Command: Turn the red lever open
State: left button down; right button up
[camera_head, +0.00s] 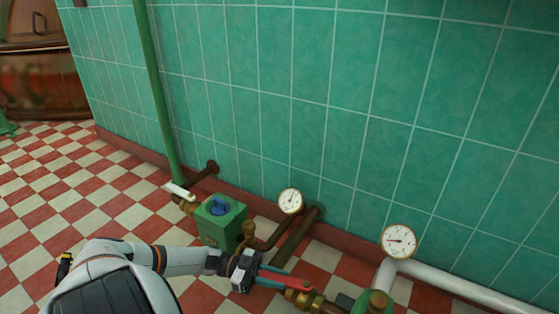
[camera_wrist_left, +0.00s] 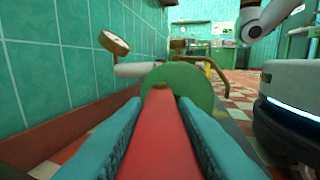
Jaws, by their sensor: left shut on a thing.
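The red lever (camera_head: 288,283) sits on a brass valve (camera_head: 305,299) low in the pipework, at the bottom middle of the head view. My left gripper (camera_head: 285,277) comes in from the left and is shut on the lever. In the left wrist view the red lever (camera_wrist_left: 160,135) runs forward between the two teal fingers, with a finger along each side. Its far end meets a round green part (camera_wrist_left: 190,82). The valve body is hidden in that view. My right gripper does not show.
A green box (camera_head: 220,222) with a blue knob stands left of the lever. A white pipe (camera_head: 460,285) runs right along the green tiled wall (camera_head: 330,100). Checkered floor (camera_head: 60,215) lies open at left.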

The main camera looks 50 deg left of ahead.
pick_arm(q)
jog(key=shift+w+a+f+m+g+h+b, duration=0.15)
jog(key=shift+w+m+g+h+b, duration=0.2)
jog(key=shift+g, duration=0.2)
jog(key=shift+w+a+r+m+g+h+b, duration=0.1)
jog(key=shift+m+g+h+b, duration=0.15)
jog(key=shift+m+g+b, duration=0.25)
jog(key=c, duration=1.2)
grip_release()
jog(key=shift+o, duration=0.2)
jog(key=v, duration=1.2)
jog(key=shift+p, duration=0.3)
jog(key=shift+w, duration=0.15)
